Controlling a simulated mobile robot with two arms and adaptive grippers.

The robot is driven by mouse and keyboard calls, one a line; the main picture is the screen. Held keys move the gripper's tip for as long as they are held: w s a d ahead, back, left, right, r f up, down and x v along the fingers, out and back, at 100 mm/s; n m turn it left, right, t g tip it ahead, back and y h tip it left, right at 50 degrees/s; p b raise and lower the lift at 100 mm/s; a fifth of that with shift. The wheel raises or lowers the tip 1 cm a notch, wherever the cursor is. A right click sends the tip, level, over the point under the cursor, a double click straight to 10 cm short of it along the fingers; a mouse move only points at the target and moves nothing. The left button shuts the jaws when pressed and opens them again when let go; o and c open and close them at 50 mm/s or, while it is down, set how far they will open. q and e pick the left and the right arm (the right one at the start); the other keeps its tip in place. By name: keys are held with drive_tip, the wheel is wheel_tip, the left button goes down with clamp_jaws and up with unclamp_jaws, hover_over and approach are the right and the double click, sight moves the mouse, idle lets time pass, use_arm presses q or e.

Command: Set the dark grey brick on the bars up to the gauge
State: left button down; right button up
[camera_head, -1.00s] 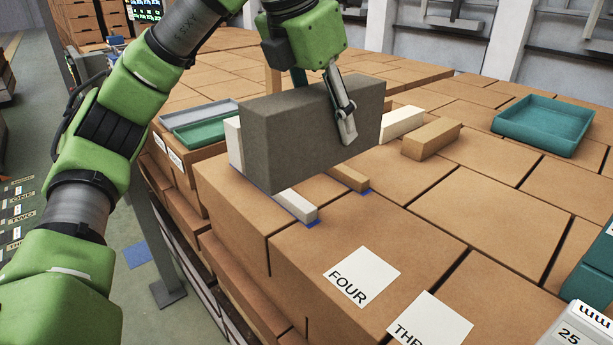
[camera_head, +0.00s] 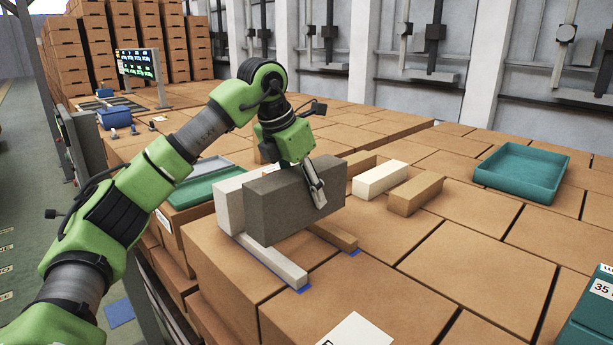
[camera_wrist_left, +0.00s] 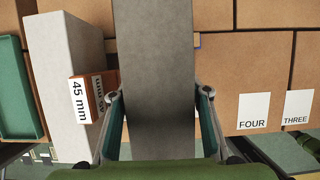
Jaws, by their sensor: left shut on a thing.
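The dark grey brick (camera_head: 290,205) is held on edge in my left gripper (camera_head: 316,195), with one finger showing on its near face. In the left wrist view the brick (camera_wrist_left: 156,70) lies between both fingers. It is over a white bar (camera_head: 280,267) and a tan bar (camera_head: 335,236), which have blue marks at their near ends. I cannot tell whether it touches them. A white block (camera_head: 228,205) stands just left of the brick. A brown gauge block labelled 45 mm (camera_wrist_left: 83,100) sits between white block and brick in the wrist view. My right gripper is not in view.
Loose white (camera_head: 380,180) and tan (camera_head: 416,194) blocks lie right of the brick. A teal tray (camera_head: 520,172) is farther right, and a green tray (camera_head: 200,188) is at the left. The brown top is clear in front, with labels FOUR (camera_wrist_left: 253,110) and THREE (camera_wrist_left: 297,107).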

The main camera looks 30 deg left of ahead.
sight(305, 209)
use_arm(q)
drive_tip(key=shift+w+a+f, duration=0.3)
drive_tip(key=shift+w+f, duration=0.15)
drive_tip(key=shift+w, duration=0.1)
wheel_tip(305, 209, down, 3)
drive_tip(key=shift+w+a+r+p, duration=0.1)
drive_tip(key=shift+w+p, duration=0.05)
drive_tip(key=shift+p, duration=0.65)
drive_tip(key=shift+f, duration=0.4)
drive_tip(key=shift+f, duration=0.4)
drive_tip(key=c, duration=1.1)
unclamp_jaws()
drive_tip(key=shift+f, duration=0.15)
drive_tip(key=shift+s, duration=0.2)
